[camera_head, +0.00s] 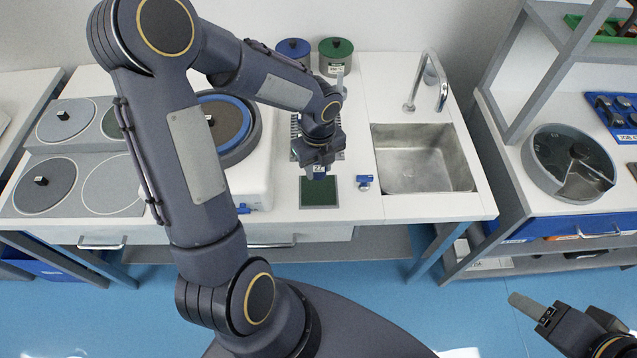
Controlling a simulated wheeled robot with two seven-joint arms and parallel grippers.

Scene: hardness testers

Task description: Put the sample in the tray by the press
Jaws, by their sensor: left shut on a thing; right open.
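My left gripper (319,172) reaches over the white counter beside the sink and points down. It is shut on a small blue piece with a white label (319,170), just above or at the far edge of a dark green square pad (319,193). The fingers partly hide the piece, and I cannot tell whether it touches the pad. I cannot tell for sure that it is the sample. My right gripper (530,306) is open and empty at the lower right, away from the counter. I cannot clearly make out a press or its tray.
A steel sink (420,160) with a tap lies right of the pad. A small blue-and-white fitting (364,183) stands between them. A round polishing machine (222,125) is left, partly behind my arm. Blue (292,48) and green (336,52) canisters stand behind. A round grey carousel (575,160) sits on the right bench.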

